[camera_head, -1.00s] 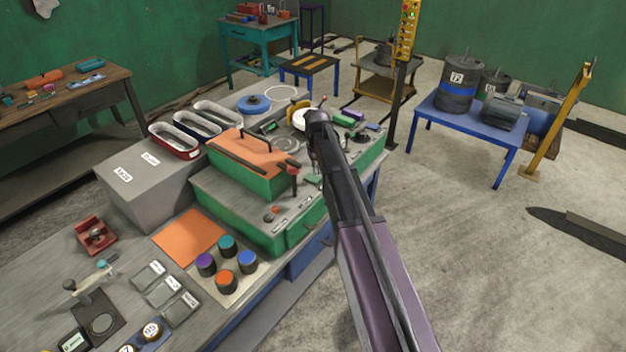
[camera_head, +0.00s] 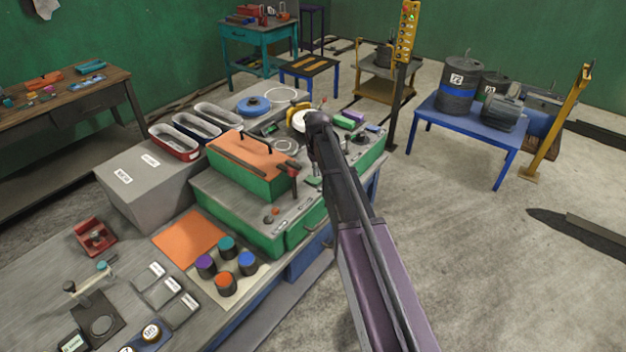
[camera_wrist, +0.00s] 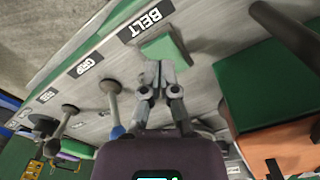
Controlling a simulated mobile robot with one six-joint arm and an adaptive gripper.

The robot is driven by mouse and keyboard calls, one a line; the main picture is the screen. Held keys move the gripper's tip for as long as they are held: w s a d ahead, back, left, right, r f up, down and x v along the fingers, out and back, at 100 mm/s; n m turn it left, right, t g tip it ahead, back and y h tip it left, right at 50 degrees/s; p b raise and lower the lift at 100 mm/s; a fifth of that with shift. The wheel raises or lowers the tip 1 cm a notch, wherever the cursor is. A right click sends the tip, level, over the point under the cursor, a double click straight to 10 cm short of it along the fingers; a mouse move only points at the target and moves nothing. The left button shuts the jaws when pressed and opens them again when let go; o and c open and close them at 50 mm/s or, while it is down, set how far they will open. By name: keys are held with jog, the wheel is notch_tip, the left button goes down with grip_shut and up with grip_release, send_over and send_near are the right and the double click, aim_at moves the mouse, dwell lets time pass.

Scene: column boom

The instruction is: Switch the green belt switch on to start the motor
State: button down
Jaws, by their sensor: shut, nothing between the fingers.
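The green belt switch (camera_wrist: 163,46) is a flat green rocker in the wrist view, on a grey panel beside a black label reading BELT (camera_wrist: 147,22). My gripper (camera_wrist: 158,68) is shut and empty. Its fingertips are close to the switch's near edge, and I cannot tell whether they touch it. In the head view my arm covers much of the green console (camera_head: 285,238), and my fingers are hard to make out there.
In the wrist view a GRIP label (camera_wrist: 84,66) and upright levers (camera_wrist: 112,98) stand left of my gripper. A green box with an orange top (camera_wrist: 258,92) stands close on the right. In the head view, open floor (camera_head: 440,270) lies right of the bench.

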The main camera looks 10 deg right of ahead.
aim_at(317, 181)
jog(key=shift+f+b, duration=1.4)
jog(key=shift+b, duration=0.05)
dwell(1.6)
jog(key=shift+r, duration=0.15)
jog(key=shift+r+p, duration=3.4)
jog(key=shift+p, duration=0.15)
jog(key=s+f+m+b, duration=0.1)
jog(key=s+f+b, duration=0.1)
jog(key=s, duration=1.1)
jog(key=s+a+f+m+b, duration=0.1)
jog(key=s+f+b, duration=0.1)
jog(key=s, duration=1.2)
jog(key=shift+s+a+f+b, duration=0.15)
jog(key=shift+s+f+b, duration=0.05)
jog(key=shift+f+b, duration=0.2)
